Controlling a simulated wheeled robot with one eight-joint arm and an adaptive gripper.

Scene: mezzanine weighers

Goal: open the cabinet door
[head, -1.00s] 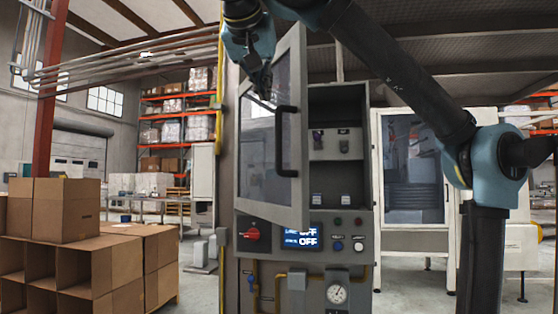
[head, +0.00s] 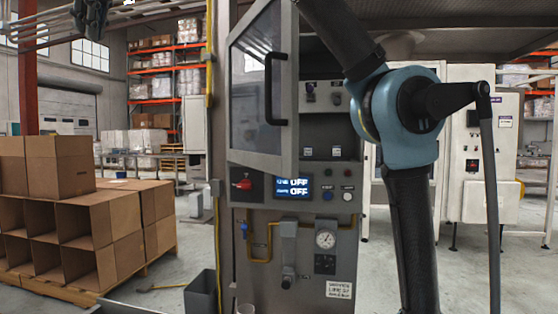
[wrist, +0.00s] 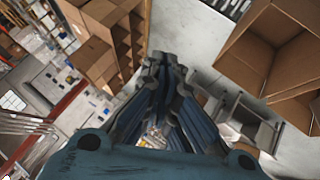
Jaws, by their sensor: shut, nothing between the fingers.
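The grey cabinet (head: 265,215) stands upright near the middle of the head view. Its windowed door (head: 293,150) is hinged on the left and stands partly open, its free edge swung out toward me. The black bar handle (head: 270,100) is on the door's right side. The opening beside the door shows a shelf, switches and small labels inside. My gripper (head: 90,12) is at the top left of the head view, apart from the door and handle. In the wrist view my gripper (wrist: 160,65) is shut and empty, pointing toward floor and boxes; the door is not seen there.
Cardboard boxes (head: 60,168) are stacked on a pallet at the left, and also show in the wrist view (wrist: 285,45). A grey bin (head: 201,293) stands on the floor left of the cabinet. A pressure gauge (head: 325,239) and yellow piping are below the panel. White machines (head: 499,170) stand behind right.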

